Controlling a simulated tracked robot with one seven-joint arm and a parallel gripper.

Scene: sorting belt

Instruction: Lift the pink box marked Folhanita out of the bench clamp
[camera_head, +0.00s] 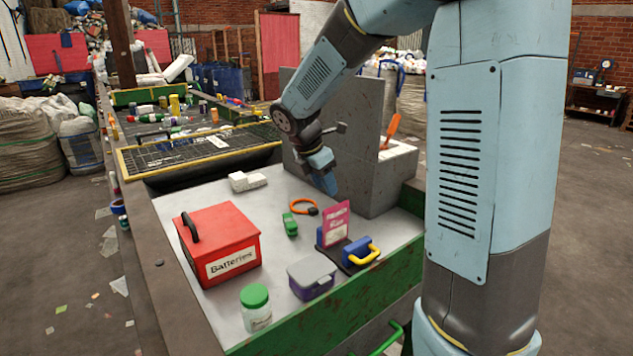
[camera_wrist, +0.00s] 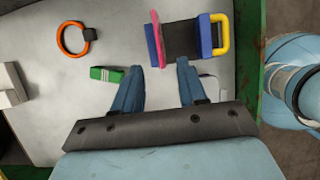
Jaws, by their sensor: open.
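The pink box (camera_head: 336,223) stands upright in the bench clamp at the bench's front right. From above, it shows as a thin pink strip (camera_wrist: 156,38) against the clamp's left blue jaw (camera_wrist: 150,47). Dark bed (camera_wrist: 180,38) shows between the box and the clamp's right blue jaw (camera_wrist: 204,36), which carries a yellow handle (camera_head: 365,254). My gripper (camera_head: 325,180) is above the bench, behind and above the box, pointing down. In the wrist view my gripper (camera_wrist: 158,66) is open and empty, its fingertips just below the clamp in the picture.
A green item (camera_head: 290,224) and an orange ring (camera_head: 304,206) lie left of the clamp. A purple-grey tub (camera_head: 311,276), a green-lidded jar (camera_head: 255,308) and a red Batteries box (camera_head: 218,243) stand nearer. A grey block (camera_head: 375,185) rises behind the clamp.

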